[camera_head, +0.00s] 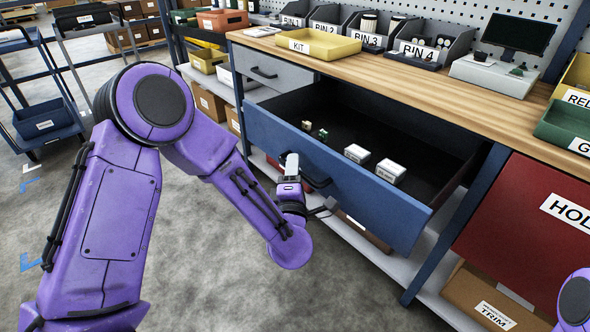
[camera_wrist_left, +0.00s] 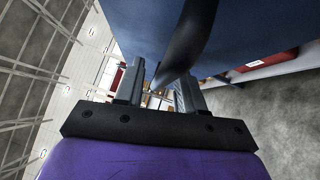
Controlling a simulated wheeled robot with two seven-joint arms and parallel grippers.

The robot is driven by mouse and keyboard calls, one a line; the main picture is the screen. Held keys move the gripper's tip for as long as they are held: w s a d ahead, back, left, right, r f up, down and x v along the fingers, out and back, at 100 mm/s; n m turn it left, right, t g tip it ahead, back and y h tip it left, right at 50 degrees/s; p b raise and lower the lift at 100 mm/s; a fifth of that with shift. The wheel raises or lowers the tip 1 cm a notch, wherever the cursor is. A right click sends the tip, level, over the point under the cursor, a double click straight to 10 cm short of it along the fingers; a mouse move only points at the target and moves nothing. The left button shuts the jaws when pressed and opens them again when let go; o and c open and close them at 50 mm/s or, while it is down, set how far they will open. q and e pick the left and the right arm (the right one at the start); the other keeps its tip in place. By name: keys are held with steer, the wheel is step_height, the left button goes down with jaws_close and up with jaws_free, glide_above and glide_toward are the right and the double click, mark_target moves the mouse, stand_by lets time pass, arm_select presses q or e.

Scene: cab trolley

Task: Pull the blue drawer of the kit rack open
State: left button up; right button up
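The blue drawer (camera_head: 335,185) of the kit rack stands pulled far out, its dark inside showing. Two small white boxes (camera_head: 373,163) and two tiny green-and-tan pieces (camera_head: 314,130) lie in it. Its dark bar handle (camera_head: 318,166) is on the front face and shows large in the left wrist view (camera_wrist_left: 186,45). My left gripper (camera_head: 290,165) is at the handle's left end. In the wrist view its fingers (camera_wrist_left: 160,90) are apart, with the handle passing at the gap and background showing beside it. My right gripper is out of view.
A grey drawer (camera_head: 265,72) is left of the blue one, and a red HOLD panel (camera_head: 530,225) is right. The wooden worktop (camera_head: 430,85) carries a yellow KIT tray (camera_head: 318,44) and labelled bins. Cardboard boxes sit below. Grey floor (camera_head: 220,270) is clear in front.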

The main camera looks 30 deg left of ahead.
arm_select(q)
steer(key=b+v, duration=0.1)
steer(key=v, duration=0.9)
steer(key=shift+s, duration=0.2)
step_height(320, 180, down, 17)
steer(key=s+m+g+h, duration=0.2)
steer(key=m+g+h, duration=0.4)
steer(key=m, duration=0.8)
steer(key=s+a+f+m+g, duration=0.3)
steer(key=s+a+f+g, duration=0.1)
steer(key=s+f, duration=0.45)
steer(key=s+a+f+g+y, duration=0.1)
steer(key=s+a+f+g, duration=0.25)
steer(key=s, duration=0.35)
steer(key=s+a+f+g+y, duration=0.1)
steer(key=s+a+f+g, duration=0.1)
steer(key=s+f, duration=0.4)
step_height(320, 180, up, 15)
steer(key=p, duration=1.3)
steer(key=shift+a+f+t, duration=0.2)
steer(key=shift+t, duration=0.15)
